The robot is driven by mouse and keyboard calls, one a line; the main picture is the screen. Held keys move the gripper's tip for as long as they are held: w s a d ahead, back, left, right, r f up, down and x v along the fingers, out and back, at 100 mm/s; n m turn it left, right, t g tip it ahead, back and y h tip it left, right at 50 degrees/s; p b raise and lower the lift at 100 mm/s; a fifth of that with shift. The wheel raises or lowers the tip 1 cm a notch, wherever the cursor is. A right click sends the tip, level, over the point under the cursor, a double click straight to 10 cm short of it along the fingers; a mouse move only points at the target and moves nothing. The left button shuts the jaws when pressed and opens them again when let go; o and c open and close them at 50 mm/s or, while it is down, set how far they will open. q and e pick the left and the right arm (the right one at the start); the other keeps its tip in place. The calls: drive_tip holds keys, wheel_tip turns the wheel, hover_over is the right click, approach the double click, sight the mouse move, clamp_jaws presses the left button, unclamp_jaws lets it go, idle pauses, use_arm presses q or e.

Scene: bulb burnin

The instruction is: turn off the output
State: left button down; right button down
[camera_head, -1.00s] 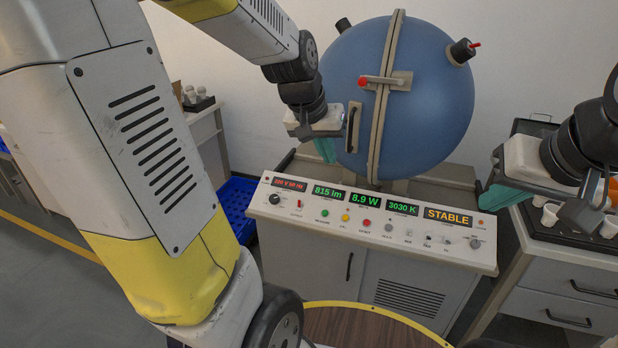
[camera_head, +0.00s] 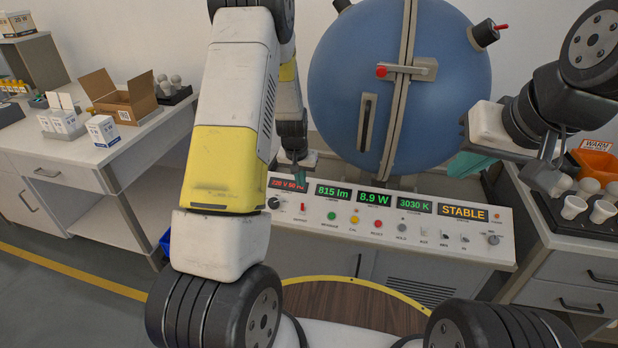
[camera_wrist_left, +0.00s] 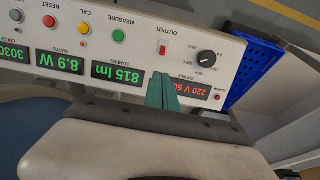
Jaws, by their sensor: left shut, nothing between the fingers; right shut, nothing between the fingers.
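The control panel (camera_head: 400,225) stands in front of the blue sphere. Its red output switch (camera_head: 302,206) is near the left end, below the red supply display. It also shows in the left wrist view as a red rocker (camera_wrist_left: 163,48) under the word OUTPUT; I cannot tell its position. My left gripper (camera_head: 299,178) is shut and empty, with teal fingers over the panel's left end. In the left wrist view its fingertips (camera_wrist_left: 163,76) appear close to the switch, apart from it in the picture. My right gripper (camera_head: 468,168) is shut and empty, before the sphere's lower right.
A black knob (camera_head: 274,202) is left of the switch, and green, yellow and red buttons (camera_head: 378,223) are to its right. The displays are lit, one reading STABLE (camera_head: 463,212). A blue crate (camera_wrist_left: 254,72) is beside the panel. A tray of cups (camera_head: 590,215) is at right.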

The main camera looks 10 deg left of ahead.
sight(302, 207)
use_arm(q)
drive_tip(key=shift+f, duration=0.1)
drive_tip(key=x, duration=1)
drive_tip(key=shift+a, duration=0.1)
drive_tip(key=shift+s, duration=0.1)
idle(0.4)
drive_tip(key=shift+s+t, duration=0.1)
drive_tip(key=shift+t, duration=0.3)
